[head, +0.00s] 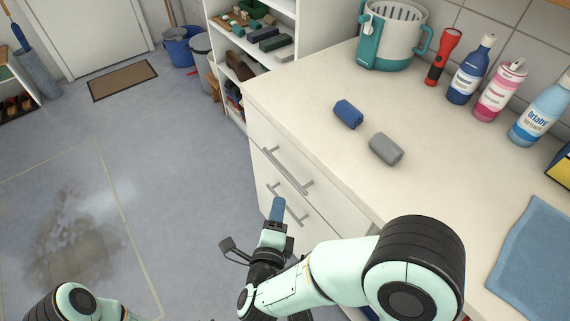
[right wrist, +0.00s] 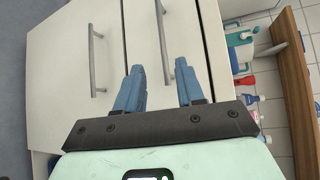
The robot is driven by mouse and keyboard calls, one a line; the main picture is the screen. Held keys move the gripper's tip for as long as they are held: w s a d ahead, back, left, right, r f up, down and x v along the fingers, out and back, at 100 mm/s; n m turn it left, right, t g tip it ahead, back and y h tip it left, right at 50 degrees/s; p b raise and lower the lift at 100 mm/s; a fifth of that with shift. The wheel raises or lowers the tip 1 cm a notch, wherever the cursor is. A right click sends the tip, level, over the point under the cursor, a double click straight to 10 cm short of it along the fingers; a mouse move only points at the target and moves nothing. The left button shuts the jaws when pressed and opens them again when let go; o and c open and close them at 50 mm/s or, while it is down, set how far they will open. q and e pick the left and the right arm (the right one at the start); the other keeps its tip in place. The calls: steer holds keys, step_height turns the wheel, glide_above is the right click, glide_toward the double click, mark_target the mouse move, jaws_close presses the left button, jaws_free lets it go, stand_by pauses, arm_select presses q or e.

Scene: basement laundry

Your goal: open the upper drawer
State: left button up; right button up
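The white cabinet's upper drawer (head: 300,160) is closed, with a grey bar handle (head: 287,172) across its front. My right gripper (head: 276,207), with blue fingers, is low in front of the drawers. In the right wrist view the gripper (right wrist: 159,74) is open and empty, its fingers pointing at the cabinet front. The lower drawer handle (right wrist: 92,60) lies left of both fingers. Contact with a handle cannot be told. My left gripper is out of view; only its arm shows.
The countertop (head: 300,85) above holds a blue roll (head: 348,114), a grey roll (head: 386,149), a teal-and-white basket (head: 390,35), a red flashlight (head: 443,57) and bottles. An open shelf (head: 283,68) stands beyond the cabinet. The floor at left is clear, with a dark stain (head: 65,240).

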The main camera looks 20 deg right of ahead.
steer(key=b, duration=0.1)
glide_toward(284, 172)
steer(key=x, duration=0.5)
steer(key=shift+b+x, duration=0.5)
steer(key=shift+x, duration=1.6)
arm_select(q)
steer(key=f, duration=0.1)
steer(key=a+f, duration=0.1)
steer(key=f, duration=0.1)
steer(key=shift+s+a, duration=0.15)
arm_select(e)
jaws_close()
